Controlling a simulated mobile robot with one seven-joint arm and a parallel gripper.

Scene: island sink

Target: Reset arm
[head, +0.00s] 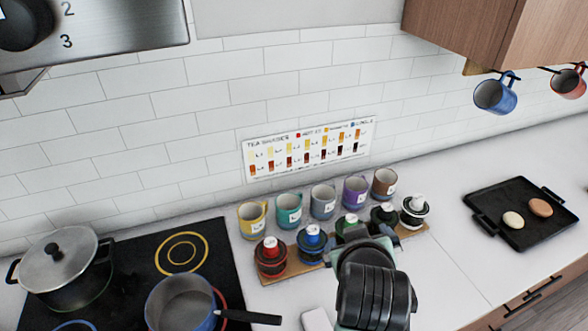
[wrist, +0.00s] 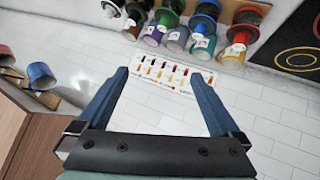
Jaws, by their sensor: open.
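My arm comes up from the bottom of the head view, with my gripper (head: 364,246) in front of the row of canisters and hiding part of them. In the wrist view my gripper (wrist: 160,76) has its two blue fingers spread wide. Nothing is between them; the wall and a tea chart (wrist: 172,74) show through the gap. The wrist picture is upside down compared with the head view.
A stove (head: 215,250) with a pot (head: 62,268) and a saucepan (head: 180,303) is left. A black tray (head: 500,232) is right. Mugs (head: 495,95) hang under the cabinet (head: 520,35).

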